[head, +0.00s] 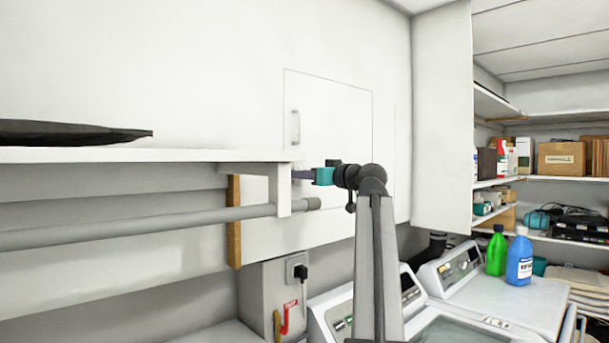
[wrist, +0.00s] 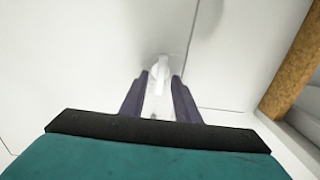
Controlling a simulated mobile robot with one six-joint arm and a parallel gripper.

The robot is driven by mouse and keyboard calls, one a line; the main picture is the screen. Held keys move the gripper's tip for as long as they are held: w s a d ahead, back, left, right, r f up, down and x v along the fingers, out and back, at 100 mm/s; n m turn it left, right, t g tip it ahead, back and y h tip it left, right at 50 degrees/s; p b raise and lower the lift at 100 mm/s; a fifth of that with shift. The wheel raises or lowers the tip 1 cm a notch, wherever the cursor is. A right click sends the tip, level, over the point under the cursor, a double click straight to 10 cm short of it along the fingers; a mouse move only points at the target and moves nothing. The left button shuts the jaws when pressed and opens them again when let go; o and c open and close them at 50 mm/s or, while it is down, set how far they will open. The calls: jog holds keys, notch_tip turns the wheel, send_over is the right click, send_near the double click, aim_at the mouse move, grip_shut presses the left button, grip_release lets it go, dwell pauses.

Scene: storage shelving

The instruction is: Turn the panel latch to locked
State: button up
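The white panel door (head: 340,125) is set in the wall, its outline closed flush. A small white latch (wrist: 160,70) shows in the wrist view near the panel's seam, its narrow grip pointing towards my gripper. My gripper (wrist: 160,78) has its two dark fingers on either side of the latch, with slim gaps seeming to show between them and it, so it looks open around it. In the head view, my gripper (head: 294,174) reaches left to the lower edge of the panel. The shelf bracket beside it partly hides the fingertips, and the latch is not clear there.
A white shelf (head: 130,155) with a bracket (head: 284,190) and a grey rail (head: 150,227) stands close to my gripper. A handle (head: 295,127) is on the panel's left. Machines, a green bottle (head: 497,251) and a blue bottle (head: 519,259) are at right.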

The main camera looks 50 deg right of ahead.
grip_shut()
jog(key=shift+m, duration=0.5)
jog(key=m+p, duration=0.1)
jog(key=m, duration=0.4)
jog(key=m+p, duration=0.1)
jog(key=m, duration=0.5)
jog(key=m+p, duration=0.1)
jog(key=m, duration=0.5)
jog(key=shift+d+f+p, duration=0.25)
jog(key=shift+d+p, duration=0.05)
jog(key=shift+p, duration=0.05)
